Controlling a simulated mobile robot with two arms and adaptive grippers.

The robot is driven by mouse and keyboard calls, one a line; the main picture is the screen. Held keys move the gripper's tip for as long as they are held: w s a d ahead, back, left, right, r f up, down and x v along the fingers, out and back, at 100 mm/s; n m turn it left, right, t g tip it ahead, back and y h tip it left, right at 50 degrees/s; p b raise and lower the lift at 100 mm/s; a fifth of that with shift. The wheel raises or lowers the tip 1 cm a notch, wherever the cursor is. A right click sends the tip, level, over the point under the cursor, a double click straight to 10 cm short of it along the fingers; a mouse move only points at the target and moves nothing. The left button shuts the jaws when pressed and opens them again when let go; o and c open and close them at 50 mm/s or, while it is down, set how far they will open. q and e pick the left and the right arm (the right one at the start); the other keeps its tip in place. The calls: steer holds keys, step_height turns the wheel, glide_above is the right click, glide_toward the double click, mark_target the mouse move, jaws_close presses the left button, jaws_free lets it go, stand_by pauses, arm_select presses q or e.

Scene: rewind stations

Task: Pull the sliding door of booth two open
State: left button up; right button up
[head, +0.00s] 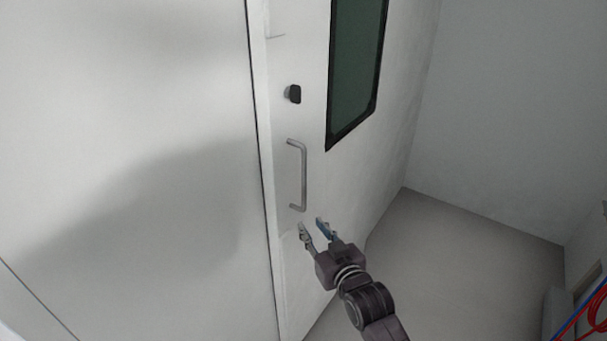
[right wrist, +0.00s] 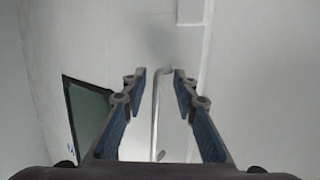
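The white sliding door (head: 310,120) stands in the middle of the head view, with a dark window (head: 356,70) in it. A metal bar handle (head: 303,175) is fixed upright near the door's left edge. My right gripper (head: 311,224) is open just below the handle's lower end in the head view. In the right wrist view the handle (right wrist: 155,115) shows between the two open fingers (right wrist: 160,85). The fingers are not closed on it, and I cannot tell how far it is from them. My left gripper is not in view.
A dark knob (head: 293,94) sits on the door above the handle. A white wall panel (head: 130,130) lies left of the door. Red and blue cables (head: 592,312) show at the lower right edge.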

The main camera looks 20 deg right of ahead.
steer(key=t, duration=0.2)
glide_toward(305, 176)
steer(key=w, duration=0.5)
steer(key=w+p, duration=0.1)
steer(key=w, duration=0.2)
steer(key=w+p, duration=0.1)
steer(key=w, duration=0.1)
steer(key=shift+w+a, duration=0.35)
steer(key=shift+f, duration=0.1)
steer(key=shift+c, duration=0.5)
jaws_close()
